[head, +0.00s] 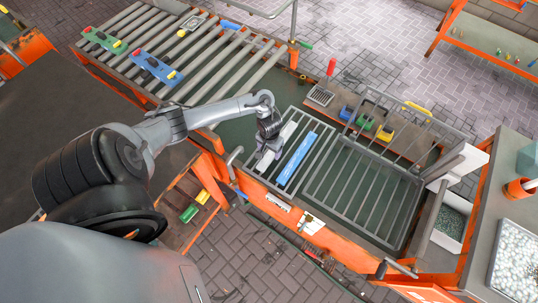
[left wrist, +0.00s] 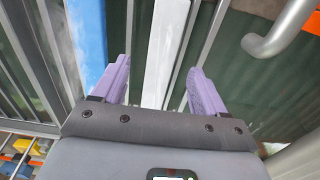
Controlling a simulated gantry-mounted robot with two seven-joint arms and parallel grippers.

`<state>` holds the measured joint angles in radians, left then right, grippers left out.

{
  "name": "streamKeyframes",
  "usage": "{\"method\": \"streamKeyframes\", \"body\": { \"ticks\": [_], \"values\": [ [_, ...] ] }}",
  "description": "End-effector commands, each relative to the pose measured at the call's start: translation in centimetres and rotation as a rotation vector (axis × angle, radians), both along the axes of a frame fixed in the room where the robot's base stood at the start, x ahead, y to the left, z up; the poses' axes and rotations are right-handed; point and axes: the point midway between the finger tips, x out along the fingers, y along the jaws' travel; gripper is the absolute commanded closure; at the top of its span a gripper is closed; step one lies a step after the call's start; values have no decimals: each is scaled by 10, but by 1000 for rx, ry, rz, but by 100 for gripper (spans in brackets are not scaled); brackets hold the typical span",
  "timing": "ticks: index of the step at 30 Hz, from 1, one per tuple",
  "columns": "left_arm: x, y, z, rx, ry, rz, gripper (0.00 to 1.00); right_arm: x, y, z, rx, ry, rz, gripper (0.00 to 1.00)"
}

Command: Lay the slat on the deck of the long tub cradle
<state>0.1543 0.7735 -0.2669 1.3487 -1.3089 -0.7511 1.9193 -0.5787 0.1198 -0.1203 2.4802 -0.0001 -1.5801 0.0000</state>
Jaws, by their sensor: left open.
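A pale, whitish slat (head: 264,163) lies on a small barred grey rack (head: 327,137) on the workbench. It also shows between the fingers in the left wrist view (left wrist: 165,45). A blue slat (head: 297,158) lies beside it, to its right; in the left wrist view the blue slat (left wrist: 88,45) is left of the fingers. My left gripper (head: 269,144) is open over the pale slat, its purple fingers (left wrist: 157,75) on either side; contact cannot be told. A larger barred grey cradle (head: 365,190) with a raised barred side stands to the right. My right gripper is not in view.
A roller conveyor (head: 205,55) at upper left carries a green board (head: 104,40) and a blue board (head: 155,67). Blue, green and yellow bins (head: 364,122) stand behind the racks. A curved grey handle (left wrist: 280,30) is near the right finger. The larger cradle's bars look bare.

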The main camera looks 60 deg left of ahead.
Motion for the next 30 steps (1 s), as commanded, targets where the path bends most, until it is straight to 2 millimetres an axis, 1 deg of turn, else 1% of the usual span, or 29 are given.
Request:
{"method": "streamKeyframes", "body": {
  "ticks": [9,12,15,20,21,29,30],
  "values": [
    [-2,2,-38,-1,2,1,28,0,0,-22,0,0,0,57],
    [-2,2,-48,-1,2,1,28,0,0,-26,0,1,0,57],
    [-2,2,-51,0,1,0,28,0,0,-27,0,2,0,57],
    [-2,2,-50,0,0,0,28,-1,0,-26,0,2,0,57],
    [-2,2,-50,0,1,0,29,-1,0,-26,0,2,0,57],
    [-2,2,-50,0,1,0,69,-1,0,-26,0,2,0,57],
    [-2,2,-50,0,1,0,75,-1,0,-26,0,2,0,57]
  ]
}}
